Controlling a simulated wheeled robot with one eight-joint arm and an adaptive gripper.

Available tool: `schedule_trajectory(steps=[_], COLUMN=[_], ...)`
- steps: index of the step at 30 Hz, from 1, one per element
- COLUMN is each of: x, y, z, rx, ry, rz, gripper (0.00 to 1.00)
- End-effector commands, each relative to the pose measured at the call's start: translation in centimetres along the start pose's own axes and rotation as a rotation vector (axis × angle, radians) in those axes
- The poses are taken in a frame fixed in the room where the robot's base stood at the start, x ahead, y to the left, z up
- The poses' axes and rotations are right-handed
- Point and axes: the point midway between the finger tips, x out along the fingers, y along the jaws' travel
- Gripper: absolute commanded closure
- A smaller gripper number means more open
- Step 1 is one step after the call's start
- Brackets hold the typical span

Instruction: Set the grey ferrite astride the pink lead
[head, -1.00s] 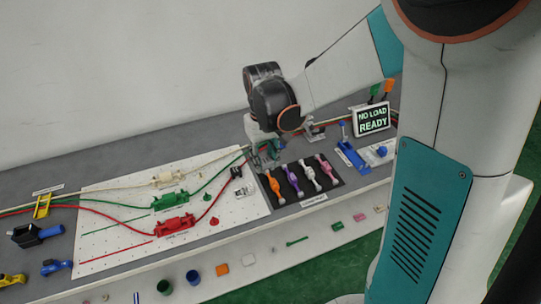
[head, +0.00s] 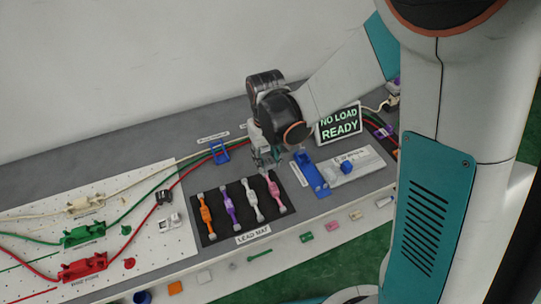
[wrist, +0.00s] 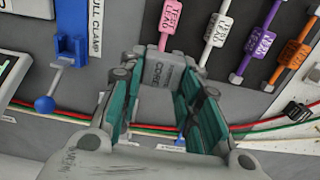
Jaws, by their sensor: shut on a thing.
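My gripper (head: 264,158) is over the back edge of the lead mat, close to the far end of the pink lead (head: 273,192). In the wrist view my gripper (wrist: 162,78) is shut on the grey ferrite (wrist: 160,70), a block with lettering on it, held between the teal fingers. The pink lead also shows in the wrist view (wrist: 171,22), running up from just beyond the ferrite. I cannot tell whether the two touch. The ferrite is not clear in the head view. The pink lead lies rightmost on the black lead mat (head: 205,238).
White (head: 252,200), purple (head: 229,207) and orange (head: 206,216) leads lie left of the pink one. A blue clamp fixture (head: 310,174) stands to the right, before a READY sign (head: 339,124). Red and green cables run behind. A black clip (head: 163,197) sits on the pegboard.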

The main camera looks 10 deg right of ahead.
Motion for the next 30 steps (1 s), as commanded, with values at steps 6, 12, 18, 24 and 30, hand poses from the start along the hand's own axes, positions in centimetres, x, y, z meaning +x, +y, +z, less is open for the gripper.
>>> schedule_trajectory(steps=[6,12,18,24,30], x=[0.0,0.6,2.0,3.0,3.0], y=[0.1,0.1,0.1,0.1,0.1], z=[0.0,0.0,0.0,0.0,0.0], rx=[0.001,0.001,0.001,0.001,0.001], ry=[0.000,0.000,0.000,0.000,0.000], rz=[0.000,0.000,0.000,0.000,0.000], gripper=[0.92,0.92,0.92,0.92,0.92])
